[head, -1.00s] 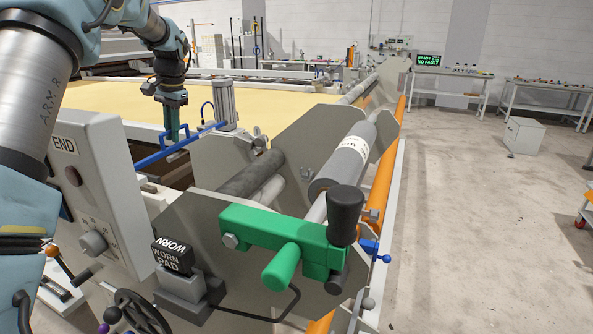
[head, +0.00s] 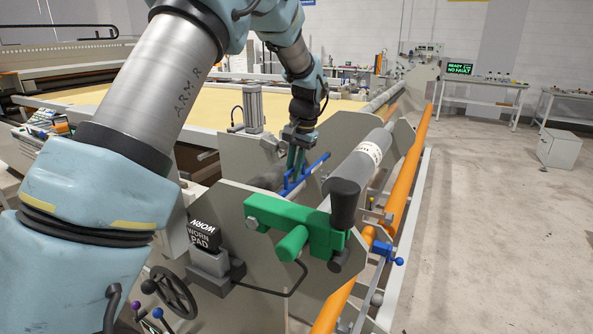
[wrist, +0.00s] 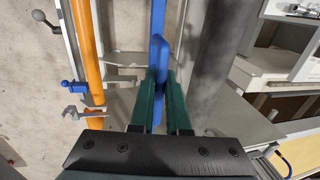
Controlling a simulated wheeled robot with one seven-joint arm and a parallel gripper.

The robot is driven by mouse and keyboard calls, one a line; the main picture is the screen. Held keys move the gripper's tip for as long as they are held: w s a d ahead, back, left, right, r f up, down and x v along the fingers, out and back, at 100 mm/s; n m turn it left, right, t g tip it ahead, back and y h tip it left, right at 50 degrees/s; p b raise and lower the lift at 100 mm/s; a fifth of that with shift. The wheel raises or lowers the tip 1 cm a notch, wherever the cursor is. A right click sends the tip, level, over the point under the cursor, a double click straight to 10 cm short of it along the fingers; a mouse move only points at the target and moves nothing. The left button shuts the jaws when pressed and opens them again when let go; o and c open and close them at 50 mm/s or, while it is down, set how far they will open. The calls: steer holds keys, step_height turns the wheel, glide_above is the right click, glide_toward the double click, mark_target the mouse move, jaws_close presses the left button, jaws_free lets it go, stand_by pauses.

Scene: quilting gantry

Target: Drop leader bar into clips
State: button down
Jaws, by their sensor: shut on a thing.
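The leader bar is a slim blue bar (head: 317,167) at the middle of the head view, near the rollers behind the grey end plate. My gripper (head: 292,182) is shut on it from above with green fingers. In the wrist view the bar (wrist: 158,22) runs up and down the picture, with the raised blue part (wrist: 159,58) between the fingers (wrist: 158,98). A grey roller lies beside it to the right. I cannot make out the clips clearly in either view; the bar's near end is partly hidden.
A labelled grey roller (head: 362,160) and an orange rail (head: 408,170) lie to the right. A grey cylinder (head: 253,107) stands to the left.

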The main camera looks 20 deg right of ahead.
steer(key=shift+a, duration=0.1)
steer(key=shift+s+f, duration=0.1)
steer(key=shift+f, duration=0.05)
steer(key=shift+f+b, duration=1.85)
steer(key=shift+f, duration=1.5)
steer(key=c, duration=0.8)
jaws_free()
steer(key=b, duration=0.3)
glide_toward(294, 188)
steer(key=shift+w+f, duration=0.6)
steer(key=shift+f, duration=0.05)
